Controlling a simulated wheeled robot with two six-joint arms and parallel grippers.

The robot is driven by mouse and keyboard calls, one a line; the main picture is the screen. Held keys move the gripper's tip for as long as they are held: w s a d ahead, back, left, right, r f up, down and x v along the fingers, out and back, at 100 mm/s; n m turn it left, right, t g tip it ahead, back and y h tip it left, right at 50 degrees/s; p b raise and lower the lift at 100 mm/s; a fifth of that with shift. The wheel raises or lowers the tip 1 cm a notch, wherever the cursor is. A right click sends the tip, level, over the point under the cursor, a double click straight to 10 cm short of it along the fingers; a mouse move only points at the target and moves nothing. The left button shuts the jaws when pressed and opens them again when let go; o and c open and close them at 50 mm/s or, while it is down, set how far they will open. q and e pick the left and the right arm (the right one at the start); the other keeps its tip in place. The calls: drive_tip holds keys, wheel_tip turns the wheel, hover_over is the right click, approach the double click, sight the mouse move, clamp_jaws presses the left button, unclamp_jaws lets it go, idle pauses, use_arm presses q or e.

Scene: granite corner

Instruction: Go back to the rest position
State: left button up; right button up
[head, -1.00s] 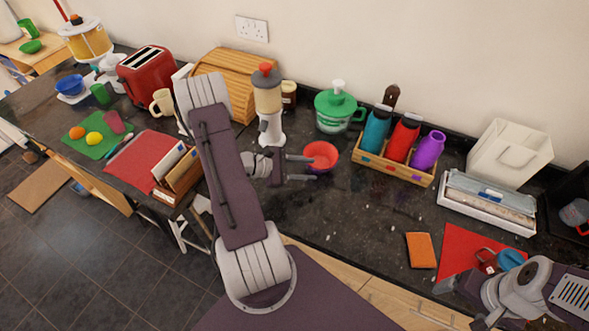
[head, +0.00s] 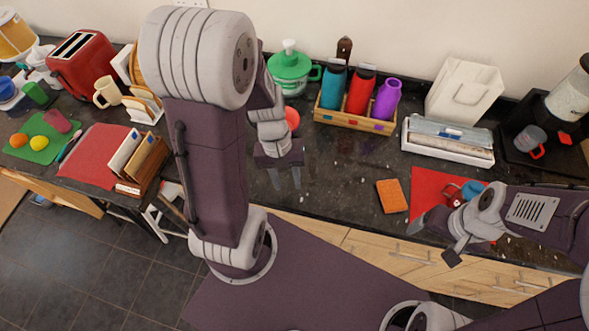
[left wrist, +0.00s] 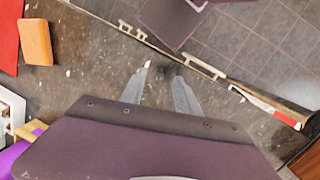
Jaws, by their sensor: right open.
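My left gripper (head: 286,180) points down over the dark granite counter (head: 335,190), near its front edge. Its two fingers are apart with nothing between them, as the left wrist view (left wrist: 160,95) also shows. My left arm stands tall in the left middle of the head view and hides part of the counter and wall. My right gripper (head: 434,243) is open at the lower right, in front of the red mat (head: 425,188). No object shows between its fingers.
A red bowl (head: 292,118) is partly hidden behind my left wrist. A wooden crate of bottles (head: 355,121), a green-lidded pot (head: 291,72) and a white tray (head: 448,139) stand at the back. An orange sponge (head: 391,196) lies near the front.

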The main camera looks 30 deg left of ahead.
use_arm(q)
drive_tip(key=m, duration=0.1)
drive_tip(key=w+d+r+m+t+y, duration=0.1)
drive_tip(key=m, duration=0.1)
drive_tip(key=r+m+t+y, duration=0.1)
drive_tip(key=m, duration=0.1)
drive_tip(key=shift+w+d, duration=0.25)
drive_tip(key=shift+w, duration=0.05)
drive_tip(key=shift+d, duration=0.1)
idle(0.8)
